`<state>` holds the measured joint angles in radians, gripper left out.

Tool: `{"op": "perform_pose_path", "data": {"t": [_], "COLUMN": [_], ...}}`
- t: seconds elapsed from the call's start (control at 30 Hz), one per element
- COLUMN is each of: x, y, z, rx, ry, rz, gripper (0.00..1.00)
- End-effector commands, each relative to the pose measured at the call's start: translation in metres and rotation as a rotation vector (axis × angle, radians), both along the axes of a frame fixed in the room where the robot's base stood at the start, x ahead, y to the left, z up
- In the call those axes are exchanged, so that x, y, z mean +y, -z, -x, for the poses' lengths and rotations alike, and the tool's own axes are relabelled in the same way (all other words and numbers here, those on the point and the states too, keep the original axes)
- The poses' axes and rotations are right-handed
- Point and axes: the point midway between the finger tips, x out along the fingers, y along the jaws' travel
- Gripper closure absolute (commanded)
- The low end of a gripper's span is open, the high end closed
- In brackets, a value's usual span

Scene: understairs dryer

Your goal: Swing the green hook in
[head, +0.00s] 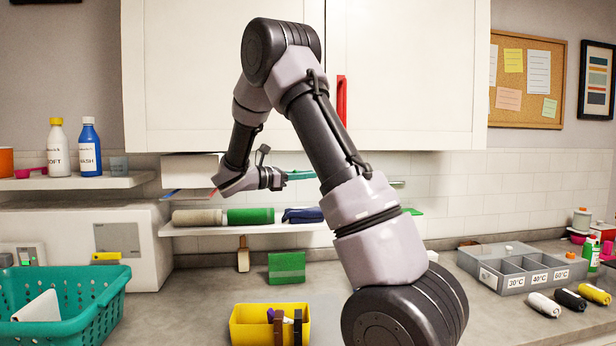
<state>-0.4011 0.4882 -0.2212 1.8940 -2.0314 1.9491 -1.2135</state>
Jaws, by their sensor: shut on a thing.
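The green hook (300,174) is a teal-green bar below the white wall cabinet, just left of my upper arm. It lies about level, and its right part is hidden behind my arm. My gripper (284,178) points right at the hook's left end and is shut on it. The fingertips are small and dark, so the exact contact is hard to make out.
A red bar (214,191) and a blue bar (172,192) show left of my gripper. A shelf (230,230) below holds rolled towels. A yellow bin (250,325), a teal basket (65,308) and a grey sorting tray (520,282) stand on the counter.

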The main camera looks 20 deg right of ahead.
Motion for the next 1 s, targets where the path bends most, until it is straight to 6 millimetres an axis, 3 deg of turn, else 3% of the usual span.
{"op": "perform_pose_path", "data": {"t": [0.23,0.3,0.33,0.73,1.0], "x": [0.000,0.000,0.000,0.007,0.057], "y": [0.000,0.000,0.000,0.000,0.000], "z": [0.000,0.000,0.000,0.000,0.003], "rx": [-0.002,-0.001,-0.001,-0.001,-0.001], "ry": [0.000,-0.001,-0.001,-0.002,-0.005], "rz": [-0.001,-0.001,0.000,-0.001,0.000], "gripper": [1.00,0.64,0.58,0.58,0.58]}}
